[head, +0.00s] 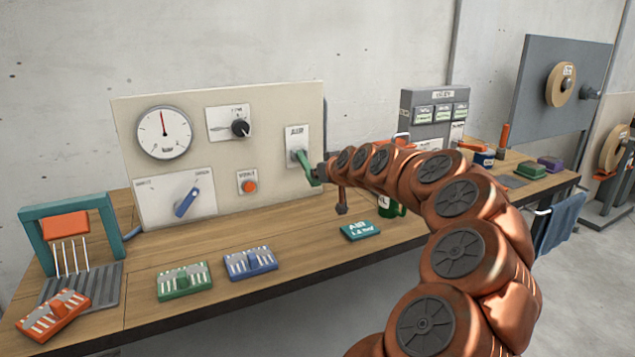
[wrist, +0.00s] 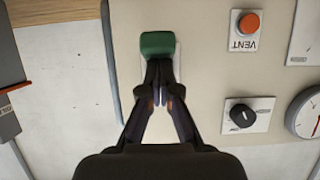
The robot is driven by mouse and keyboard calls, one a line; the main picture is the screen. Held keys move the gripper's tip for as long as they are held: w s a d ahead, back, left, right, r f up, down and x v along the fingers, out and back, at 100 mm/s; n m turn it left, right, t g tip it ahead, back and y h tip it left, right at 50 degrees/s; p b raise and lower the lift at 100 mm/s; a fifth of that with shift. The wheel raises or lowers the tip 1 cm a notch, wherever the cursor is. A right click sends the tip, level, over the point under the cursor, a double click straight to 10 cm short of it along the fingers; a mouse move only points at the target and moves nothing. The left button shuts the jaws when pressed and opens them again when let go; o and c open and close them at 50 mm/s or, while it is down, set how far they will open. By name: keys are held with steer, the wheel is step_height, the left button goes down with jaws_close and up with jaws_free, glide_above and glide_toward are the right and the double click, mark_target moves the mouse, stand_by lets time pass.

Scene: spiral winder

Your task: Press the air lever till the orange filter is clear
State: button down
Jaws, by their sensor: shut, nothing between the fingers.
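The air lever (head: 306,166) is a green handle on a white plate at the right of the beige panel. In the head view it slants down from its pivot. In the wrist view the green lever (wrist: 157,44) shows just beyond my fingertips. My gripper (head: 322,173) is shut and empty, with its tips against or very close to the lever; the wrist view also shows the gripper (wrist: 158,72). An orange block with pale prongs (head: 66,226) sits in a teal frame at the left. An orange piece with white slots (head: 54,314) lies tilted in front. I cannot tell which is the filter.
The panel carries a round gauge (head: 164,132), a black knob (head: 240,128), a blue selector (head: 187,202) and an orange vent button (head: 249,187). Slotted green (head: 184,282) and blue (head: 250,263) pieces and a teal air card (head: 360,230) lie on the bench.

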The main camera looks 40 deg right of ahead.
steer(key=shift+a+f+t+b, duration=0.1)
steer(key=shift+f+t+b, duration=0.35)
steer(key=shift+b, duration=0.3)
steer(key=shift+a+f, duration=0.1)
steer(key=shift+f, duration=0.25)
stand_by(1.6)
steer(key=s+a+r, duration=0.3)
steer(key=s+r, duration=0.5)
steer(key=s, duration=0.2)
steer(key=shift+r+b, duration=0.3)
steer(key=shift+b, duration=0.15)
steer(key=shift+s+a, duration=0.1)
stand_by(0.7)
